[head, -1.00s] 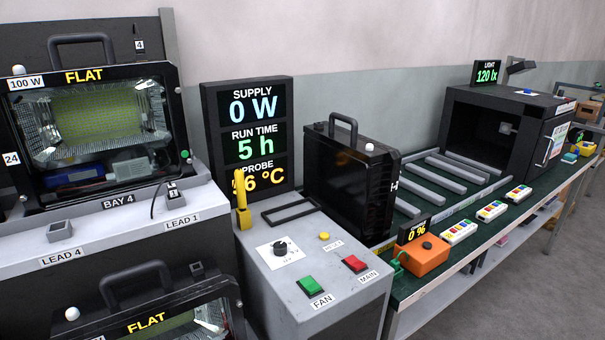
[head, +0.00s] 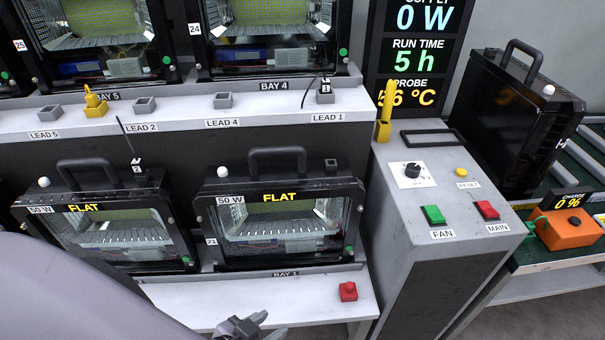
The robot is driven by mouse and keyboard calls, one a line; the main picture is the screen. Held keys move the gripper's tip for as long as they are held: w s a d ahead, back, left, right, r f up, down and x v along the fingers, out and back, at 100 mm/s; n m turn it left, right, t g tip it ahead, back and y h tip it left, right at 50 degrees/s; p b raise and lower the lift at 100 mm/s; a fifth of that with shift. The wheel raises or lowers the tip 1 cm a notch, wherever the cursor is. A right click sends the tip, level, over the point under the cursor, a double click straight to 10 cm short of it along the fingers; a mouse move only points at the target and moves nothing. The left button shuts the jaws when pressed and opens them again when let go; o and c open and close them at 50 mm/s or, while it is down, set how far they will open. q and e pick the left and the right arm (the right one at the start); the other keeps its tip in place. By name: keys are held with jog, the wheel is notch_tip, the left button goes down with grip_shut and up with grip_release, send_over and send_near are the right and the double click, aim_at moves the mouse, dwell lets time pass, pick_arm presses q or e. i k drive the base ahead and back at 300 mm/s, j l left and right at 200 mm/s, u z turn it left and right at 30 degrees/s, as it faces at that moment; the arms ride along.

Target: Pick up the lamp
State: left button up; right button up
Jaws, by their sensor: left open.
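Several black floodlight lamps are in view. A 50 W lamp marked FLAT (head: 282,234) stands upright in Bay 1 on the lower shelf, its handle on top and its glass facing me. A similar 50 W lamp (head: 115,238) stands to its left. Two more lamps, one above Bay 4 (head: 272,38) and one above Bay 5 (head: 98,40), are cut by the top edge. Another lamp (head: 512,118) stands at the right, handle up. My left gripper (head: 268,325) is open and empty at the bottom edge, below and in front of the Bay 1 lamp, partly cut off. My right gripper is out of view.
A grey control console (head: 448,262) with FAN and MAIN buttons stands right of Bay 1. A red button (head: 348,291) sits on the white lower shelf (head: 310,300). The upper ledge (head: 180,128) carries lead sockets. An orange charger (head: 570,229) is at far right.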

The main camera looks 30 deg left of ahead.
aim_at(252, 217)
jog(key=u, duration=1.05)
